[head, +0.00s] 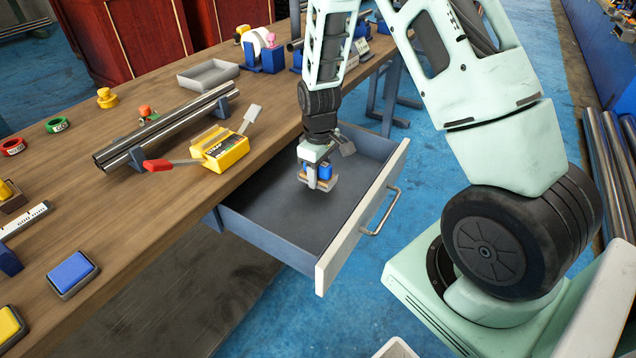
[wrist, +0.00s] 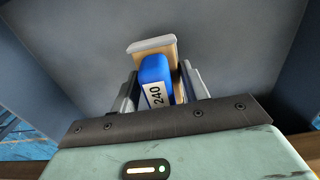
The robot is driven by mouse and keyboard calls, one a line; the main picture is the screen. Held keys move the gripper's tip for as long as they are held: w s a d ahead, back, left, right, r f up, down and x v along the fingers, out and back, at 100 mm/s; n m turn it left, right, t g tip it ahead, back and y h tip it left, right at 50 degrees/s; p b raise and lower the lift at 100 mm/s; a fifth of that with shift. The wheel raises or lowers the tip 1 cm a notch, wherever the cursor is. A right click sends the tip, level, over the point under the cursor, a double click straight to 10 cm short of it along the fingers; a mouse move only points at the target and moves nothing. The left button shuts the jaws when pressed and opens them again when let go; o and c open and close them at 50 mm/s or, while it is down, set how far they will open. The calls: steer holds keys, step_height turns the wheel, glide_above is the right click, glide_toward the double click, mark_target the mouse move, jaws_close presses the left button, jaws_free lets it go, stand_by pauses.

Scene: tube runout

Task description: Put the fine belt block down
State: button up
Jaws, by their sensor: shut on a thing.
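The fine belt block is a blue block with a tan wooden part and a white label reading 240 (wrist: 157,85). It also shows in the head view (head: 324,171). My gripper (head: 318,180) is shut on it and holds it over the open drawer (head: 345,240). In the wrist view my gripper's fingers (wrist: 160,92) stand on both sides of the block. The drawer's grey floor looks bare. I cannot tell exactly how high the block is above it.
The wooden bench (head: 150,215) holds steel tubes (head: 165,125), a yellow tool with a red handle (head: 220,150), an empty grey tray (head: 208,75) and a blue pad (head: 72,272). The drawer's front panel with its handle (head: 380,212) stands out over the blue floor.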

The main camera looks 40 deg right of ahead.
mark_target(319, 184)
steer(key=shift+f, duration=1.95)
steer(key=shift+f, duration=0.1)
steer(key=o, duration=1)
steer(key=shift+c, duration=0.2)
